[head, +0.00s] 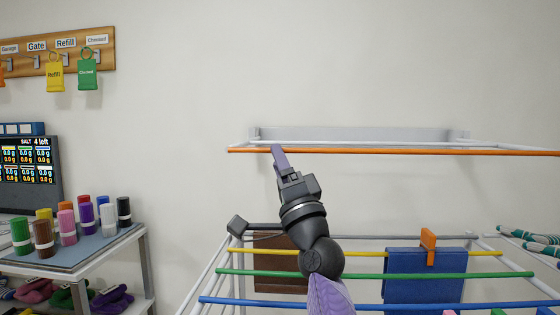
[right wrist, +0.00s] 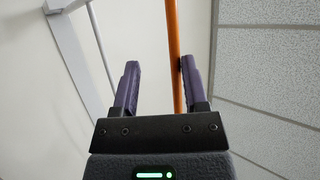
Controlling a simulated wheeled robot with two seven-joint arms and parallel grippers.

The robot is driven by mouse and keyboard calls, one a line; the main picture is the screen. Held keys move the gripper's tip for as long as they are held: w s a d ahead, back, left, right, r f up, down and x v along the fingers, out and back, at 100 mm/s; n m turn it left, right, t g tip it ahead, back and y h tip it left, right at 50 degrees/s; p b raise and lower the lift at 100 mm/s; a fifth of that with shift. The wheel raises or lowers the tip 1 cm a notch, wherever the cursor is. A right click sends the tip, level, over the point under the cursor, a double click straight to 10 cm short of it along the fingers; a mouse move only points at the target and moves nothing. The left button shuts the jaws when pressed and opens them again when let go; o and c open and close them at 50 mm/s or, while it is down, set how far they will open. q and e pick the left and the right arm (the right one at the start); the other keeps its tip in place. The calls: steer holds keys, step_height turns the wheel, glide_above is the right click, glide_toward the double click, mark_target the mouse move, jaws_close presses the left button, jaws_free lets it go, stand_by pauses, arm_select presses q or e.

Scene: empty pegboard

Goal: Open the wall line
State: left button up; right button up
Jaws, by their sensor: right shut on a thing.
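The wall line is a white rack with a pale grey wall mount (head: 355,134) and an orange front bar (head: 400,151). The bar stands out from the wall on white side arms, roughly level with the mount. My right gripper (head: 278,150) reaches up to the bar near its left end. In the right wrist view, the orange bar (right wrist: 174,55) runs between the two purple fingers of the gripper (right wrist: 158,68), close against the right finger. The gripper is shut on the bar, though a gap shows beside the left finger. My left gripper is out of view.
Below stands a drying rack with coloured rods (head: 370,276), holding a blue cloth (head: 425,275) with an orange peg (head: 428,245) and a brown cloth (head: 280,265). At left are a shelf (head: 90,250) with coloured jars, a screen (head: 28,172) and a tag board (head: 70,52).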

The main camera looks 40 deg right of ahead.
stand_by(0.6)
steer(key=v, duration=1)
steer(key=shift+r, duration=0.15)
